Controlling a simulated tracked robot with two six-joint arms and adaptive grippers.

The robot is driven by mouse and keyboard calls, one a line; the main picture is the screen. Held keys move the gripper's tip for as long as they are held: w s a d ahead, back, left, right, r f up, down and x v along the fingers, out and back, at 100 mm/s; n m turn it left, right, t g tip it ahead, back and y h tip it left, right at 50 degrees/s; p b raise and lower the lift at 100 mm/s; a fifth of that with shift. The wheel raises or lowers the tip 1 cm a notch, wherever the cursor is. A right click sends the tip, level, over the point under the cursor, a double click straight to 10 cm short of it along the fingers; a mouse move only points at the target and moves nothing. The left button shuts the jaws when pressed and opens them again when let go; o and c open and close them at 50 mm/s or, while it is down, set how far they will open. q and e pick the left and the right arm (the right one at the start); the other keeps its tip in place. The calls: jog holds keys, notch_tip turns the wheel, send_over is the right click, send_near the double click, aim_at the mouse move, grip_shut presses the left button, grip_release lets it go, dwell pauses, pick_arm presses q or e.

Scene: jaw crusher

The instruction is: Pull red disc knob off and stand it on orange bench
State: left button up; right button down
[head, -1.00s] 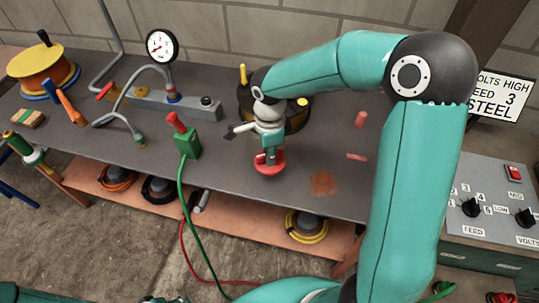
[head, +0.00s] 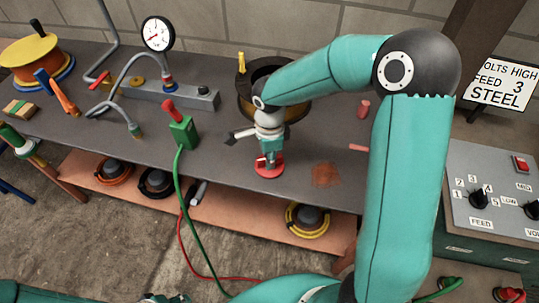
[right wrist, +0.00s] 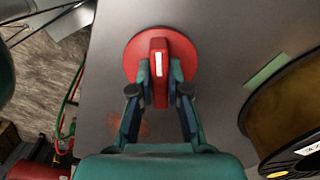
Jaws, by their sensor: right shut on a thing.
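The red disc knob (head: 269,170) is a round red plate with a raised grip bar, which shows a white stripe in the right wrist view (right wrist: 161,60). My right gripper (head: 268,158) points down with its fingers shut on both sides of the grip bar (right wrist: 160,88). The disc lies flat, at or just above the bench top; I cannot tell whether it touches. The bench has a dark grey top (head: 225,178) and an orange-brown lower shelf (head: 240,218). My left gripper's fingers do not show; only teal arm parts are at the bottom left.
A large black-rimmed spool (head: 297,108) stands behind my right gripper. A green box with a red lever (head: 183,131) is to the left, its cable hanging down. A rust-coloured patch (head: 326,174) and small red pieces (head: 363,108) lie to the right. A control box (head: 495,195) stands far right.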

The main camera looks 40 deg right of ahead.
jog(key=shift+f+b, duration=0.25)
jog(key=shift+b, duration=0.2)
dwell(1.1)
jog(key=c, duration=1.1)
grip_release()
jog(key=shift+o, duration=0.2)
notch_tip(320, 180, up, 12)
